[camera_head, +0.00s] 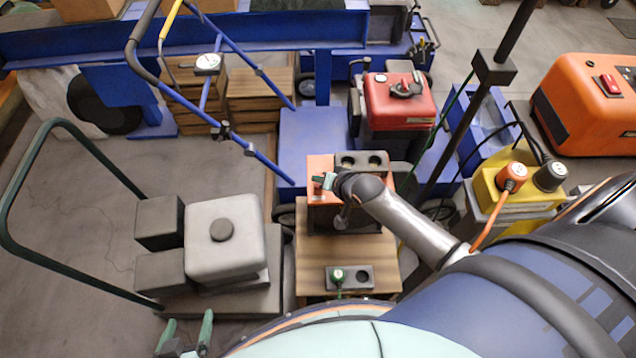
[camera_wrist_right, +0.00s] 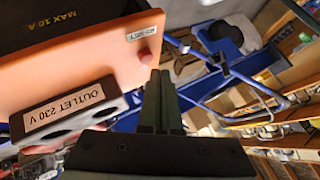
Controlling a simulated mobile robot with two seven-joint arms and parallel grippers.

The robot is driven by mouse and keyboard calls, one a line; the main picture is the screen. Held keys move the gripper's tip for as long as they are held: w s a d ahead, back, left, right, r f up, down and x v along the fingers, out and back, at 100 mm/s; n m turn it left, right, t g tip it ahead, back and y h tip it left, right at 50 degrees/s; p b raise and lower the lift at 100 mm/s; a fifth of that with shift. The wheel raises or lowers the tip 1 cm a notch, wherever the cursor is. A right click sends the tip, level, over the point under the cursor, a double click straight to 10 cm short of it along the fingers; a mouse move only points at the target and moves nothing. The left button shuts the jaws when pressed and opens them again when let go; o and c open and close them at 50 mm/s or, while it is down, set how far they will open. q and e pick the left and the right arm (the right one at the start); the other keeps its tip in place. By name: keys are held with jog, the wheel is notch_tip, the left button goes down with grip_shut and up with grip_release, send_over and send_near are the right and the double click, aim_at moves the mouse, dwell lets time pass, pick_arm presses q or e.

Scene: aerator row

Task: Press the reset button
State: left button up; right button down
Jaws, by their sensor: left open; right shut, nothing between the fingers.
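The orange outlet box (camera_head: 320,165) stands on a wooden stand in the middle of the head view. In the right wrist view its orange face (camera_wrist_right: 95,80) fills the upper left. A small red button (camera_wrist_right: 146,57) sits on that face below a white label (camera_wrist_right: 143,33), which appears to read RESET upside down. My right gripper (camera_head: 327,181) is at the box; its shut, empty fingers (camera_wrist_right: 160,74) show in the wrist view. Their tips are very close to the button, and contact cannot be told. My left gripper (camera_head: 186,335) is open and empty at the lower left, away from the box.
A small socket plate (camera_head: 350,278) with a green plug lies on the wooden stand (camera_head: 310,245). A grey tank (camera_head: 225,245) on a trolley stands left. A red generator (camera_head: 398,100) stands behind.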

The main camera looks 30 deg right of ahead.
jog(key=shift+f, duration=0.1)
dwell(0.3)
jog(key=shift+f, duration=0.3)
jog(key=shift+f+b, duration=0.35)
jog(key=shift+f, duration=0.15)
dwell(0.8)
jog(key=shift+r, duration=0.1)
jog(key=shift+r+p, duration=0.75)
jog(key=shift+p, duration=0.3)
jog(key=shift+r, duration=0.1)
notch_tip(320, 180, up, 3)
jog(key=p, duration=0.3)
jog(key=shift+r, duration=0.9)
